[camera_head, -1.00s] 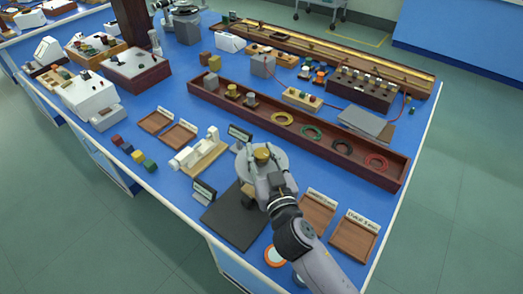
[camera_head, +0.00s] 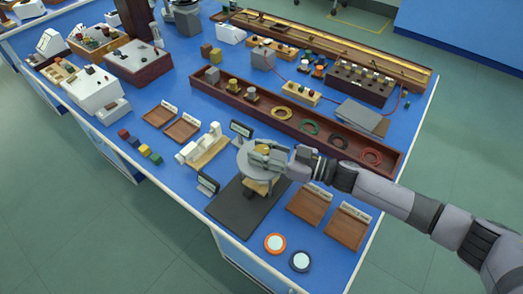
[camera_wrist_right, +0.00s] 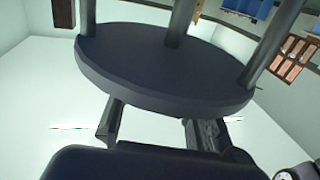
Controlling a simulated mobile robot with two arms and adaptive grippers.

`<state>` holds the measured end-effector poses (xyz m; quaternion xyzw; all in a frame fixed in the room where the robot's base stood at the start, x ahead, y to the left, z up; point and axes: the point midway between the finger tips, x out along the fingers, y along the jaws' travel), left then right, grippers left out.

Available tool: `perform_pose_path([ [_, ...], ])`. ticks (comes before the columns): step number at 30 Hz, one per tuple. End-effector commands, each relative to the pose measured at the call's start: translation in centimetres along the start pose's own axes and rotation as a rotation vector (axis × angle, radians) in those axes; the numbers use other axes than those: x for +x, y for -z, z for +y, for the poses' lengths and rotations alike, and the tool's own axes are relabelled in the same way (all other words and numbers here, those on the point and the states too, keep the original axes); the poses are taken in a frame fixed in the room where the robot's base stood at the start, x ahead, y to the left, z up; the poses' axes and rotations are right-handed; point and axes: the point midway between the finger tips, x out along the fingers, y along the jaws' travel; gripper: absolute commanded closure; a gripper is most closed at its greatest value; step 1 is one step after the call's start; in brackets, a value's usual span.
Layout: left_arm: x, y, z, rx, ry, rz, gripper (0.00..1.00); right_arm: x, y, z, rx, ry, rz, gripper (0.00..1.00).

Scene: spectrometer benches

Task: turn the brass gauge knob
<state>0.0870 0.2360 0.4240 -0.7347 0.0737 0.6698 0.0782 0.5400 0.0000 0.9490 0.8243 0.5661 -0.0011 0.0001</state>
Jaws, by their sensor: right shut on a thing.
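The round grey gauge (camera_head: 243,160) stands on a dark mat near the front edge of the blue bench. Its brass knob (camera_head: 264,149) is on top, mostly covered by my right gripper (camera_head: 262,157). That gripper comes in from the right, lies low over the gauge and is shut on the knob. In the right wrist view, its two fingers (camera_wrist_right: 160,130) show below a large dark disc (camera_wrist_right: 160,70) with posts. The disc hides the fingertips, and the knob cannot be made out there. My left gripper is in neither view.
The dark mat (camera_head: 232,212) lies under the gauge. Small sign holders stand close by (camera_head: 207,184). Wooden trays (camera_head: 347,228) lie to the right, below my arm. A long wooden trough (camera_head: 330,150) with coloured rings runs behind. Two round pads lie at the front edge (camera_head: 275,243).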

Motion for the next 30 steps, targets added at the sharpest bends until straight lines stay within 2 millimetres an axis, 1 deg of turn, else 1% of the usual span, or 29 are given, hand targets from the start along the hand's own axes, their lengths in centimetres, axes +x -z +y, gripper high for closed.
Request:
perform_pose_path([
  [1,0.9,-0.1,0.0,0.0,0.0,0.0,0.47,0.0,-0.2,0.5,-0.009,0.042,-0.001,0.96],
  [5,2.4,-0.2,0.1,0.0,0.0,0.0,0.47,0.1,-0.4,0.4,-0.009,0.166,0.0,0.96],
  [12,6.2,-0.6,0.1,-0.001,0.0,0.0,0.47,0.2,-0.7,0.3,-0.008,0.387,0.001,0.96],
  [21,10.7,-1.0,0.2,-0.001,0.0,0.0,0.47,0.2,-0.6,0.1,-0.006,0.603,0.002,0.96],
  [25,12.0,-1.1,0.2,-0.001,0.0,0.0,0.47,0.2,-0.4,0.0,-0.004,0.662,0.002,0.96],
  [30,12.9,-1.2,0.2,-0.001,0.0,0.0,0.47,0.1,-0.1,0.0,-0.003,0.711,0.003,0.96],
])
